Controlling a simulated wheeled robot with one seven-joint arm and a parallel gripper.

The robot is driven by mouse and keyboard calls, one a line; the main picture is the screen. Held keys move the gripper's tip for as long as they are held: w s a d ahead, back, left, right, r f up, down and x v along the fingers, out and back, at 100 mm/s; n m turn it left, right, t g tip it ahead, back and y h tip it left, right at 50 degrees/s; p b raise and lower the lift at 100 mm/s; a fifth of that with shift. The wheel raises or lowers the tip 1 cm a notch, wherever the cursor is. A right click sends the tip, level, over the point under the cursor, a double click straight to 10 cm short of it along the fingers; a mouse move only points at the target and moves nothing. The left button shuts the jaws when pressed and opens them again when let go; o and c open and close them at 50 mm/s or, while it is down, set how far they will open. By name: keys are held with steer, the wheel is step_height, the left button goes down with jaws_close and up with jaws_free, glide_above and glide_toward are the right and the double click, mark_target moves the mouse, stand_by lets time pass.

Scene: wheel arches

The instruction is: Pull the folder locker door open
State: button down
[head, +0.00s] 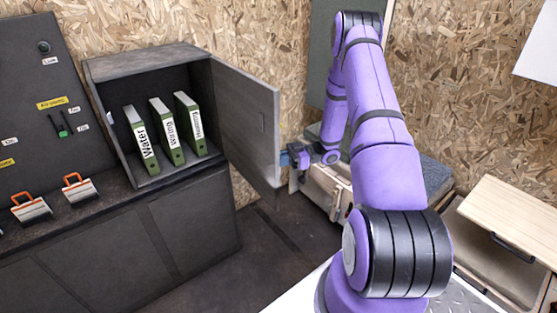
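The folder locker (145,66) is a dark grey box on the counter at the left. Its door (245,115) is swung wide open to the right, hinged on the locker's right side. Three green folders with white spine labels (167,130) stand upright inside. My gripper (287,158) is at the lower free edge of the door, on its right side. The door edge hides the fingertips, so I cannot tell whether they touch the door or are open or shut.
A dark panel (35,90) with switches and labels stands left of the locker. Orange-handled items (78,188) sit on the counter. A pale crate (327,190) stands behind my arm. A wooden drawer unit (510,222) is at the right. Dark floor (270,245) is free below the door.

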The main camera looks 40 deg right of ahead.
steer(key=c, duration=1.1)
jaws_free()
steer(key=shift+c, duration=0.2)
steer(key=v, duration=1)
steer(key=shift+s+d, duration=0.15)
steer(key=shift+d, duration=0.25)
